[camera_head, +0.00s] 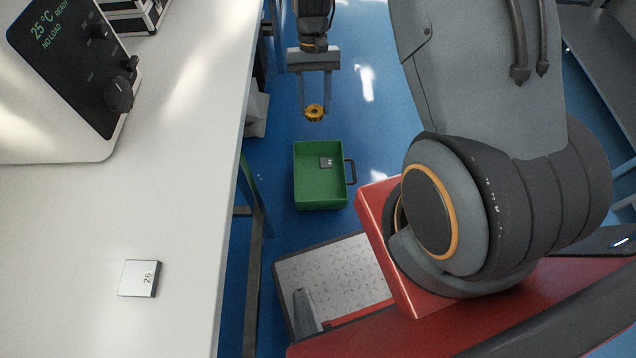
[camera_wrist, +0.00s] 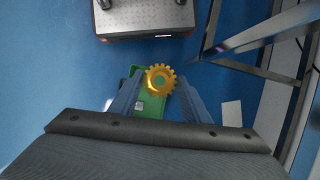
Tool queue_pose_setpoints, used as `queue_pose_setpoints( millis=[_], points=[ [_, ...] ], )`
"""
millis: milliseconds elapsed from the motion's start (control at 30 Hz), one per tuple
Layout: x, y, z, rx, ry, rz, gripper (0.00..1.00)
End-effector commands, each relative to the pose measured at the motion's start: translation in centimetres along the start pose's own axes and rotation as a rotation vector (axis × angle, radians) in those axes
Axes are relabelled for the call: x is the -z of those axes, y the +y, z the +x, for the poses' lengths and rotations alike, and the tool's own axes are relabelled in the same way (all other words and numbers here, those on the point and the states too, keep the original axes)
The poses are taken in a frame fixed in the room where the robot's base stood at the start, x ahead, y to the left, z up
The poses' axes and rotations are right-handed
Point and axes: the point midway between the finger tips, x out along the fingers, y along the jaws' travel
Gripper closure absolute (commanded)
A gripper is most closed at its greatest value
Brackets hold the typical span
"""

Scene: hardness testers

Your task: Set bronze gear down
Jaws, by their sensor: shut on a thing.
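The bronze gear (camera_head: 314,113) is a small golden toothed ring. My gripper (camera_head: 315,112) is shut on it and holds it in the air. In the wrist view the gear (camera_wrist: 160,80) sits between the fingertips of my gripper (camera_wrist: 158,88). A green bin (camera_head: 320,193) with a dark side handle stands lower, just in front of the gear in the head view. The bin also shows behind the gear in the wrist view (camera_wrist: 150,106).
A metal tread plate (camera_head: 335,275) lies below the bin.

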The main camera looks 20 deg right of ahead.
Motion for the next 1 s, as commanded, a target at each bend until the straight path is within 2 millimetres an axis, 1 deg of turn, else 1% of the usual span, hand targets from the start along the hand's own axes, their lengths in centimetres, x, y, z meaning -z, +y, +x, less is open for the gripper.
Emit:
queue_pose_setpoints(
  millis=[33,100,1000],
  points=[
    [1.2,-0.1,1.8,0.009,0.0,0.018,0.86],
    [2.2,-0.2,3.3,0.02,0.002,0.043,0.86],
    [14.8,-1.0,22.5,0.162,0.005,0.383,0.86]
  ],
)
